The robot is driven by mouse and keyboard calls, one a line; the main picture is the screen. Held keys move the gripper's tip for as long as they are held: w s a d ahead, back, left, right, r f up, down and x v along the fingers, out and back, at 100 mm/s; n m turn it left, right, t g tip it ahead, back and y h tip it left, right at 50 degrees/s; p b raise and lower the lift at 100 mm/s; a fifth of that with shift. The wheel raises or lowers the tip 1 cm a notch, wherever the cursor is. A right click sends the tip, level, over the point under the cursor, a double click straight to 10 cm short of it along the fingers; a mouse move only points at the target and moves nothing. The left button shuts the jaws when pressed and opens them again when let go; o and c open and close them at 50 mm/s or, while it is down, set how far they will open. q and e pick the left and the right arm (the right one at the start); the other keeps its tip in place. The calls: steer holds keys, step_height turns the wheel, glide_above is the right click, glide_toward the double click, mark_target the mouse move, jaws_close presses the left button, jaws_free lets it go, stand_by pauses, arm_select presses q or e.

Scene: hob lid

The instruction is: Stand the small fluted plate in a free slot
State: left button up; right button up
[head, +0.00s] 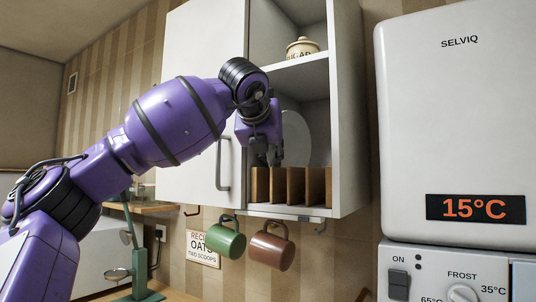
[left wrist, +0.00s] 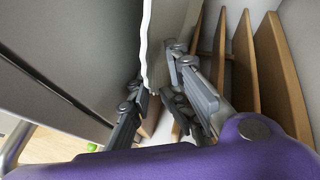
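The pale fluted plate (head: 297,138) is upright inside the open cupboard, partly hidden by my left gripper and the wooden dividers. Its wavy edge (left wrist: 168,45) shows in the left wrist view, running down between the fingers. My left gripper (head: 266,160) points down at the rack's left end, its fingers (left wrist: 162,88) closed on the plate's two sides. The plate rack (head: 291,186) has several upright wooden dividers with narrow slots between them; the slots to the right look empty. The plate's lower edge is hidden. My right gripper is not in view.
The cupboard's closed left door (head: 190,150) and its right side wall (head: 350,110) flank the opening. A sugar pot (head: 302,48) stands on the shelf above. A green mug (head: 226,240) and brown mug (head: 271,250) hang below. A white boiler (head: 455,130) is at right.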

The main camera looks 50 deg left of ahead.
arm_select(q)
steer(key=shift+g, duration=0.4)
steer(key=f, duration=0.4)
steer(key=shift+w+d, duration=0.15)
steer(key=shift+w, duration=0.15)
steer(key=shift+s+d+r, duration=0.4)
steer(key=shift+r, duration=0.2)
steer(key=a+r+v, duration=0.1)
steer(key=v, duration=1.1)
steer(key=shift+r+t, duration=0.4)
steer(key=shift+r, duration=0.1)
